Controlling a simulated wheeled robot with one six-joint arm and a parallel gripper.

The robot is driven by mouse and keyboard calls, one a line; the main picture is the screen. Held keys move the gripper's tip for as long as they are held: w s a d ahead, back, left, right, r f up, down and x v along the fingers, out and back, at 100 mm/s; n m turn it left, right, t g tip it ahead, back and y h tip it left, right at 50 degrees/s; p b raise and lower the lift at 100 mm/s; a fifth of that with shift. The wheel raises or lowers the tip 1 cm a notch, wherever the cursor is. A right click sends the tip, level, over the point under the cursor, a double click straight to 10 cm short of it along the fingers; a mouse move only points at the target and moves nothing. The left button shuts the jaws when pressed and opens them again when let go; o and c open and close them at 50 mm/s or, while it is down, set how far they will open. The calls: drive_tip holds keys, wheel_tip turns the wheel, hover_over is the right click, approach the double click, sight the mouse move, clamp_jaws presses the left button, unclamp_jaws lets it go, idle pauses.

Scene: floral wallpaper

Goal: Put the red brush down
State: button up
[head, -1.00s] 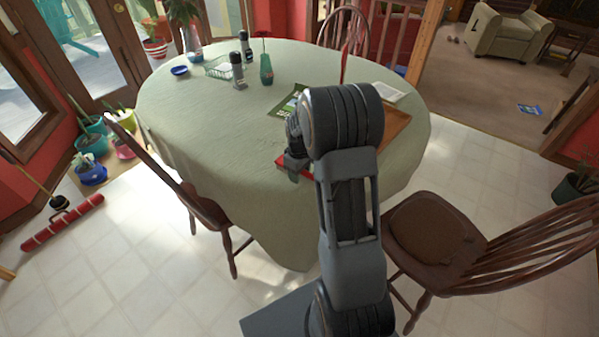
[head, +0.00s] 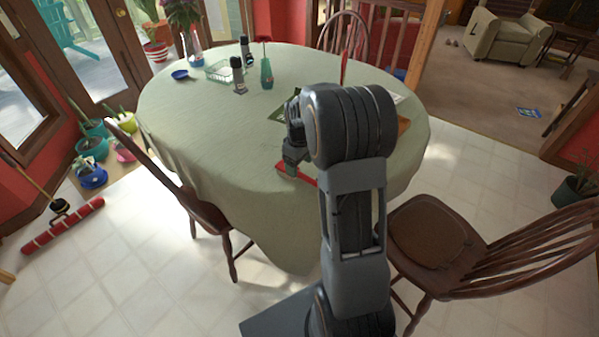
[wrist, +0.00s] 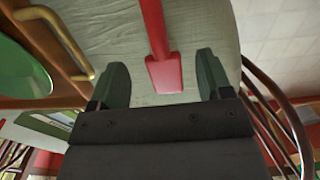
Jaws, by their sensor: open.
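The red brush (head: 301,174) lies at the near edge of the tablecloth, partly hidden by my arm. In the wrist view its red handle and wider flat end (wrist: 164,74) lie between my fingers, with a gap on both sides. My gripper (head: 290,167) is open above the brush, just over the near side of the table (head: 200,130). Both fingertips (wrist: 162,78) show apart in the wrist view, not touching the brush.
A green bottle (head: 266,73), dark shakers (head: 238,76), a wire basket (head: 218,70) and a blue dish (head: 180,74) stand at the back. My arm partly hides a brown tray (head: 403,125). Chairs stand left (head: 205,213) and right (head: 430,235). The table's left half is clear.

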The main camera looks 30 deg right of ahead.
sight(299, 173)
wheel_tip(299, 173, up, 5)
drive_tip(key=shift+r, duration=0.1)
drive_tip(key=s+a+r+m+t, duration=0.1)
drive_tip(key=s+a+r+m, duration=0.1)
drive_tip(key=s+a, duration=0.4)
drive_tip(key=s+a+r+m+t, duration=0.2)
drive_tip(key=s+a, duration=0.4)
drive_tip(key=s, duration=0.5)
drive_tip(key=shift+s+a+m, duration=0.2)
drive_tip(key=shift+a+m, duration=0.15)
drive_tip(key=shift+m, duration=0.25)
drive_tip(key=shift+r+p, duration=0.2)
drive_tip(key=shift+p, duration=0.1)
